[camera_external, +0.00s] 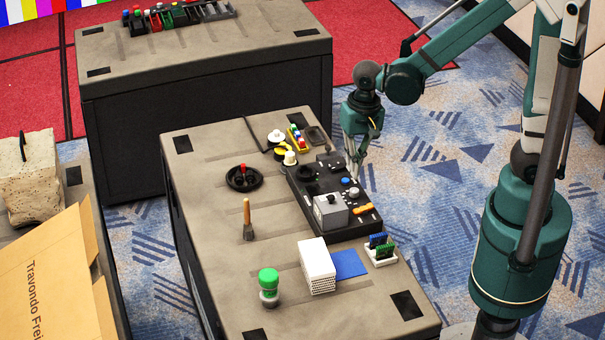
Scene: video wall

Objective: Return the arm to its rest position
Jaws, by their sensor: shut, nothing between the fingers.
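My gripper (354,170) points down at the end of my green arm, over the right edge of the black panel (362,228) on the near table. It is shut and nothing shows between its fingers. The arm reaches in from the right, bent at the elbow. The fingertips are close to the panel's small knobs and buttons; whether they touch anything cannot be told. The panel holds a grey box (330,211), a blue button (345,181) and an orange piece (363,208).
The near table (205,215) also carries a black round dish (244,178), a brush (248,222), a green-topped stamp (268,284), a white block (317,266) and a small rack (380,250). A second table (190,60) stands behind. Open carpet lies between the table and my base.

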